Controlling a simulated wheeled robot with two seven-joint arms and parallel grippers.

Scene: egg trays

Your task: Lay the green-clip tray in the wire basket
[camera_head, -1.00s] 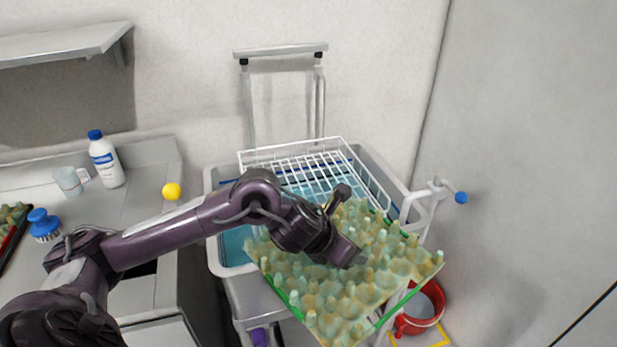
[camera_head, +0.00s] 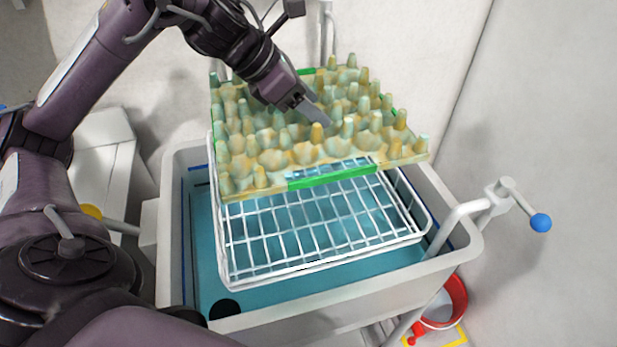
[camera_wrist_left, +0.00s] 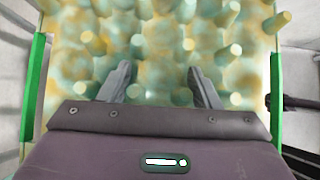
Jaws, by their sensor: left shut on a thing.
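The green-clip tray (camera_head: 270,158) is a mottled yellow-green egg tray with rows of pegs. A green clip (camera_head: 332,176) shows on its near edge, and green strips show at both sides in the left wrist view (camera_wrist_left: 34,88). My left gripper (camera_head: 318,112) is shut on the tray from above, near its middle. The exact grip is hard to see among the pegs. The tray is held roughly level above the back part of the white wire basket (camera_head: 322,266), hiding that part. The basket's visible front grid is empty. My right gripper is out of view.
The basket sits over a pale grey tub (camera_head: 330,316) with a blue-green inside. A blue-knobbed handle (camera_head: 540,222) sticks out at the right, near the wall. A red bucket (camera_head: 445,301) stands on the floor at lower right. A worktop (camera_head: 103,165) lies at left.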

